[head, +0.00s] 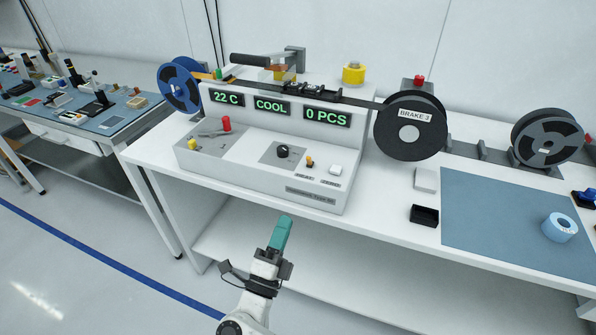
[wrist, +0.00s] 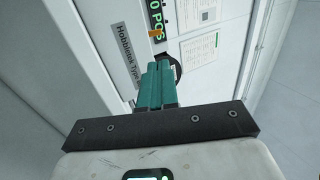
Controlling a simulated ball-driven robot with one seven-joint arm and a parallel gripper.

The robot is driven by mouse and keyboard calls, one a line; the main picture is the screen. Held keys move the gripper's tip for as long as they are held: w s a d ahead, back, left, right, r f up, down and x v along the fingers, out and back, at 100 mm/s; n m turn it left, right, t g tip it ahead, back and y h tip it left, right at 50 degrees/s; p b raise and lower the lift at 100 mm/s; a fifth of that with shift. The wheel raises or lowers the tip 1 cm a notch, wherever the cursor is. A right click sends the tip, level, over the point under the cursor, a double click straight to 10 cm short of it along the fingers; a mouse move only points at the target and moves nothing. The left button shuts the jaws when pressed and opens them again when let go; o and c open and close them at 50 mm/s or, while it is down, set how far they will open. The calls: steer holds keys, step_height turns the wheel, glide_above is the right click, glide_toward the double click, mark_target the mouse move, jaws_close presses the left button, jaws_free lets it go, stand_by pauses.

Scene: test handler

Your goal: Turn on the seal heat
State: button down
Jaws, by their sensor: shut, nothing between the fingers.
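The taping machine (head: 262,180) stands on the white bench, its displays reading "22 C", "COOL" and "0 PCS". On its sloped front are a black rotary knob (head: 283,152), a small orange switch (head: 309,162) and a white button (head: 335,169). In the wrist view my gripper (wrist: 160,68) points at the machine's nameplate (wrist: 125,55) side and hides part of the panel.
A red-topped lever (head: 226,123) and a yellow knob (head: 191,144) sit on the machine's left. A "BRAKE 2" reel (head: 410,128) hangs at its right. A black bin (head: 424,215) and blue mat (head: 500,225) lie farther right. The space before the machine is free.

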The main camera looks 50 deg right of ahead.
mark_target(302, 178)
steer(key=p+x, duration=0.4)
steer(key=x, duration=0.8)
steer(key=shift+w+d+r, duration=0.1)
steer(key=shift+d+r, duration=0.15)
steer(key=shift+r, duration=0.05)
steer(key=shift+w+d+r, duration=0.2)
steer(key=shift+w+d, duration=0.05)
steer(key=shift+d, duration=0.4)
steer(key=shift+w+r, duration=0.1)
steer(key=shift+w, duration=0.05)
